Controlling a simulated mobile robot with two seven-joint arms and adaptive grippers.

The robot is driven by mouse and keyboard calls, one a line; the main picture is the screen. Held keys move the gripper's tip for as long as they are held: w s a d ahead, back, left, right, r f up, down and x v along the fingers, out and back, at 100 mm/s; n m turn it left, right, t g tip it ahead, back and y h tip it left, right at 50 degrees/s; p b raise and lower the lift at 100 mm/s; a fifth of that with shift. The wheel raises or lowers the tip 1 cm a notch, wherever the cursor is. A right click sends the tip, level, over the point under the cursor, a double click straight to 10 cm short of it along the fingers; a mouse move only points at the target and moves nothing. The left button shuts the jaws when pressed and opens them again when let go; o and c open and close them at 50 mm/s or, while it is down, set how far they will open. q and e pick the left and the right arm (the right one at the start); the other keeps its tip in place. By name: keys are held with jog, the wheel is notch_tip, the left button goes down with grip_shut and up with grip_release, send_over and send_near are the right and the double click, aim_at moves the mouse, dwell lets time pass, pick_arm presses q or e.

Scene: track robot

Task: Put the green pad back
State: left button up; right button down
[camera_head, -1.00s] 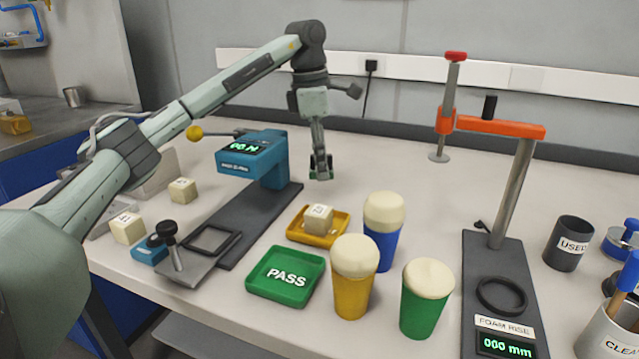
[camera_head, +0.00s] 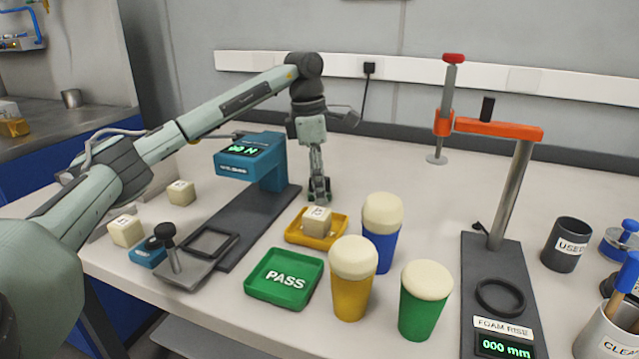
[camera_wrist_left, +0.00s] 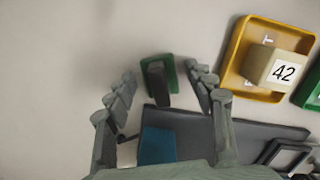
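The green pad (camera_wrist_left: 173,80), a small green block with a dark upright part on top, is between the fingers of my left gripper (camera_wrist_left: 161,75) in the left wrist view. Gaps show between the fingers and the dark part, so the gripper looks open around it. In the head view my left gripper (camera_head: 319,190) points down at the bench top, behind the yellow tray (camera_head: 297,238). The pad (camera_head: 319,199) shows small at its fingertips, at bench level and partly hidden by them. My right gripper is not in view.
The yellow tray holds a cream block (camera_head: 316,221). A blue press (camera_head: 268,165) on a dark base stands left of my gripper. A green PASS tray (camera_head: 262,291) and several foam-topped cups (camera_head: 381,245) are in front.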

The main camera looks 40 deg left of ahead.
pick_arm(q)
jog(key=shift+r, duration=0.1)
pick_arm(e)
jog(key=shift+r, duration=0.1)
pick_arm(q)
jog(key=shift+r, duration=0.3)
notch_tip(320, 180, up, 12)
jog(key=a, duration=0.1)
jog(key=shift+s+f+p, duration=0.25)
jog(key=shift+s+p, duration=0.15)
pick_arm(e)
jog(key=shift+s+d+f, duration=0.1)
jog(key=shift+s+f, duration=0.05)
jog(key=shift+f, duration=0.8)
pick_arm(q)
jog(key=shift+a, duration=0.1)
